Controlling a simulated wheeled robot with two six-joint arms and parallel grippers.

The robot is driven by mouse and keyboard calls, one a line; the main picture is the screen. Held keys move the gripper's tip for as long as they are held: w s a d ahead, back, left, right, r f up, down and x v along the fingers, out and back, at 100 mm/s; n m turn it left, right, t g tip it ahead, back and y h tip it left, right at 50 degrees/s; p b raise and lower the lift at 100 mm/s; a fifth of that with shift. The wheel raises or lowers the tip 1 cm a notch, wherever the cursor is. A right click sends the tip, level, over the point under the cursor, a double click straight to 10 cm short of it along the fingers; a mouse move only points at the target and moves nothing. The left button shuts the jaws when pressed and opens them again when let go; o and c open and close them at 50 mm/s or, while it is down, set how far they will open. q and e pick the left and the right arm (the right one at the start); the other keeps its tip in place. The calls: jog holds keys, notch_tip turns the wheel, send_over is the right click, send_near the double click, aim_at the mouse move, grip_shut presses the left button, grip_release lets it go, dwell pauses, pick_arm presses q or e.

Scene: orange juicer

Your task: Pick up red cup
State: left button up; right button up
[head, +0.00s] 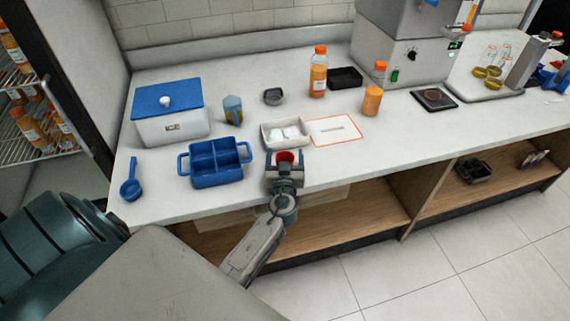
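The red cup (285,156) stands near the front edge of the counter, just in front of a small white tray. My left gripper (285,160) reaches in over the front edge, with one finger on each side of the cup. The fingers are spread about as wide as the cup; whether they touch it is too small to tell. The gripper hides the lower part of the cup. My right gripper is not in view.
The white tray (264,135) is close behind the cup. Orange bottles (318,78) stand farther back. The front counter right of the gripper is clear.

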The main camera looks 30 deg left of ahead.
pick_arm(q)
jog(key=c, duration=0.9)
jog(key=shift+c, duration=0.2)
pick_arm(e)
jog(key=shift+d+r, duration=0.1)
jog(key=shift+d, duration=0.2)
pick_arm(q)
jog(key=shift+r, duration=0.1)
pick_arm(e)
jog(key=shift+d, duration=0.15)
